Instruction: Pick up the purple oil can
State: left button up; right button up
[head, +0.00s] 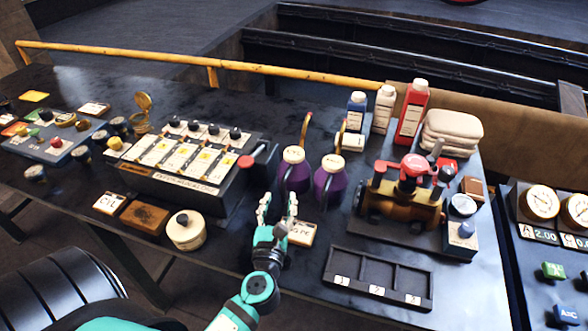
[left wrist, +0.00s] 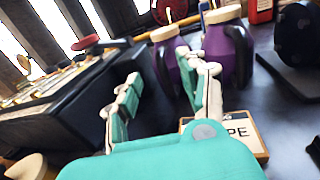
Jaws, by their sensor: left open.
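Two purple oil cans with cream tops and thin spouts stand side by side on the dark bench, a left one (head: 293,177) and a right one (head: 329,186). My left gripper (head: 278,203) is open and empty just in front of them, nearer the left can. In the left wrist view the left can (left wrist: 174,72) stands beyond the fingers, partly hidden by the right finger. The right can (left wrist: 229,50), with its dark handle, stands to the right of the fingers. Neither can is between the fingers. My right gripper is not in view.
A card sign (head: 301,233) lies beside my gripper. A dark control box (head: 180,181) with a red-knobbed lever is to the left. A brass-and-red valve assembly (head: 402,202) is to the right, with a black tray (head: 377,276) in front. Bottles and folded cloths stand behind.

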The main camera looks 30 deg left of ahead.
aim_at(283, 186)
pick_arm(q)
jog(key=shift+w+a, duration=0.3)
jog(key=shift+w, duration=0.3)
jog(key=shift+w+a, duration=0.15)
jog(key=shift+w, duration=0.2)
jog(key=x, duration=0.1)
jog(key=p+x, duration=0.1)
jog(key=x, duration=0.3)
jog(key=shift+f, duration=0.3)
jog(key=shift+s, duration=0.1)
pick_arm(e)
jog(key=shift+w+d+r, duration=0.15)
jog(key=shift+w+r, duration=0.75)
pick_arm(q)
jog(key=shift+c, duration=0.4)
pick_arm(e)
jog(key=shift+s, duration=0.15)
pick_arm(q)
jog(key=shift+c, duration=1.2)
grip_shut()
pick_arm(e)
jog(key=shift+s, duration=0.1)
pick_arm(q)
jog(key=shift+r, duration=0.15)
